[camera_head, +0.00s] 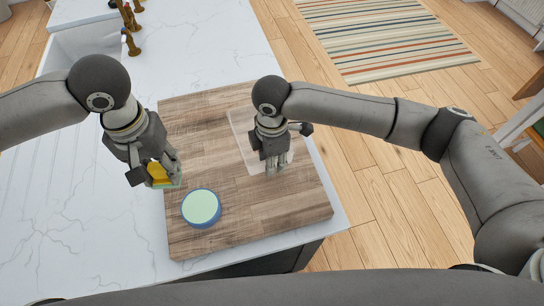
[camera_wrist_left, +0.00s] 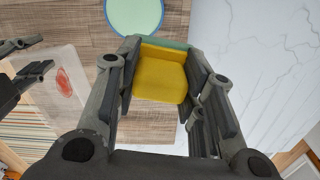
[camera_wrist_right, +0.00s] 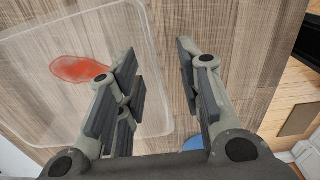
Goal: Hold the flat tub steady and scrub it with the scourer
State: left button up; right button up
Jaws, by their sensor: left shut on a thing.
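The flat tub (camera_head: 240,122) is clear and shallow and lies on the wooden board. A red stain (camera_wrist_right: 78,69) shows on it in the right wrist view and also in the left wrist view (camera_wrist_left: 64,85). My right gripper (camera_head: 274,170) is over the tub. Its fingers are apart on either side of the tub's edge in the right wrist view, with nothing seen between them. Whether they touch the tub I cannot tell. The scourer (camera_wrist_left: 160,76), yellow with a green face, is held between the fingers of my left gripper (camera_head: 158,178), left of the tub.
A round blue container with a pale green top (camera_head: 201,207) stands on the board (camera_head: 190,115), near the scourer. The board lies on a white marble counter (camera_head: 90,210). Brass taps (camera_head: 130,40) and a sink are at the back left. The counter's right edge drops to the floor.

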jog(key=shift+f, duration=0.1)
dwell(0.3)
jog(key=shift+f, duration=0.5)
grip_shut()
dwell(0.9)
pick_arm(q)
jog(key=w+d+f+m, duration=0.2)
jog(key=w+d+m, duration=0.55)
jog(key=d, duration=0.25)
jog(key=w+d+f+m, duration=0.2)
jog(key=w+d+m, duration=0.5)
jog(key=w+d, duration=0.25)
jog(key=shift+s+d+f, duration=0.1)
jog(key=shift+f, duration=2)
jog(key=shift+d+f, duration=0.1)
jog(key=shift+f, duration=2)
